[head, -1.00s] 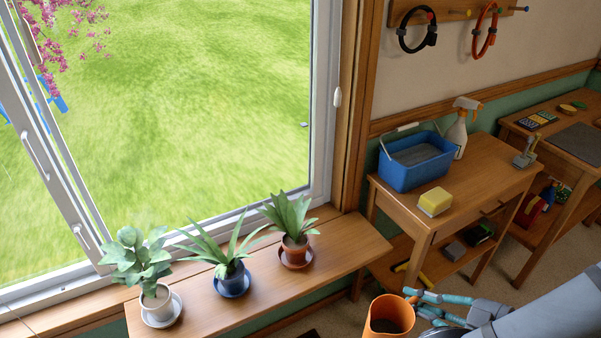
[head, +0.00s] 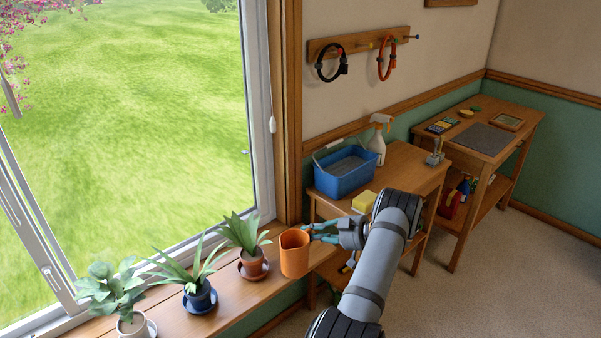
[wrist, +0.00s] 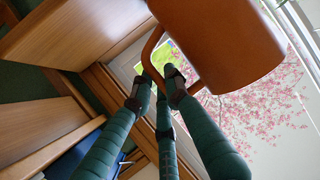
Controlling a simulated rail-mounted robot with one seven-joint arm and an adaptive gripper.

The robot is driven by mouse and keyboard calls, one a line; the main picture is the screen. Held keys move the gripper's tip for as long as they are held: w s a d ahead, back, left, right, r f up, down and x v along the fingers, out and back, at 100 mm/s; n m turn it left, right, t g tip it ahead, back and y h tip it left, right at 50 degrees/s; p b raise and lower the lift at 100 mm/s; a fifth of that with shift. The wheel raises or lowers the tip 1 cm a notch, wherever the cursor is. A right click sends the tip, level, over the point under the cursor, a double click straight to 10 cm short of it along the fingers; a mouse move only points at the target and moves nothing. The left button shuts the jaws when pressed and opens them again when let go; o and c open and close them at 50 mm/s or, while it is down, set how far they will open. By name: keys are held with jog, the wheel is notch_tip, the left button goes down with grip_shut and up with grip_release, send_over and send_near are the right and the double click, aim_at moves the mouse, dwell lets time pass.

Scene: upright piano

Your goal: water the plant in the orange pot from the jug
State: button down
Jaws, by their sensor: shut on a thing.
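The plant in the orange pot (head: 252,263) stands on its saucer at the right end of the windowsill bench in the head view, its long leaves (head: 243,233) upright. The orange jug (head: 294,254) is held in the air just right of that pot and looks about upright; its contents cannot be seen. My gripper (head: 312,232) is to the right of the jug. In the wrist view my gripper (wrist: 160,83) is shut on the handle of the jug (wrist: 225,45).
A plant in a blue pot (head: 200,298) and one in a white pot (head: 132,324) stand farther left on the bench. A small table to the right holds a blue bucket (head: 343,177), a spray bottle (head: 377,140) and a yellow sponge (head: 364,202). The window is behind the plants.

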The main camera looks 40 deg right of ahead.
jog(key=w+d+r+m+t+h+p, duration=0.1)
jog(key=w+d+r, duration=0.2)
jog(key=w+r, duration=0.35)
jog(key=w+d+r+m+h+p, duration=0.1)
jog(key=w+d+r, duration=0.2)
jog(key=w+r, duration=0.3)
jog(key=shift+a+f+p, duration=0.5)
jog(key=shift+a+f, duration=2.35)
jog(key=shift+f, duration=1.3)
jog(key=a+r+n+h+b, duration=0.2)
jog(key=r+n+h+b, duration=0.1)
jog(key=r+b, duration=0.3)
jog(key=a+r+n+t+h+b, duration=0.1)
jog(key=r+n+h+b, duration=0.2)
jog(key=r+n+b, duration=0.2)
notch_tip(320, 180, up, 4)
jog(key=shift+a+r+h+b, duration=0.1)
jog(key=shift+a+h+b, duration=0.25)
jog(key=shift+b, duration=0.6)
